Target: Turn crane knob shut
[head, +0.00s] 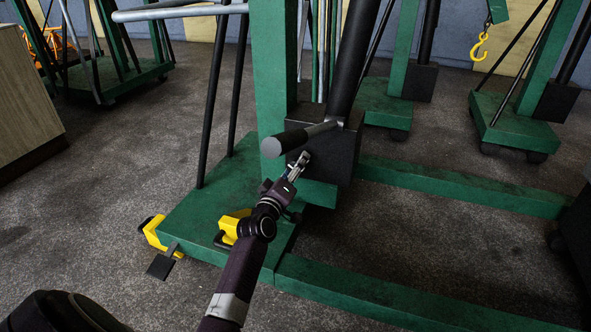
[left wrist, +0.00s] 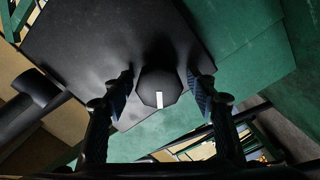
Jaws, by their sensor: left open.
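The crane knob (left wrist: 158,84) is a dark faceted knob with a white mark, on the black pump block (left wrist: 105,45) in the left wrist view. My left gripper (left wrist: 160,92) is open, with one finger on each side of the knob and visible gaps between. In the head view my left gripper (head: 299,162) reaches the lower front of the black block (head: 340,150) on the green crane; I cannot make out the knob there. My right gripper is not in view.
Other green cranes (head: 520,120) stand behind. A wooden cabinet (head: 25,100) is at left.

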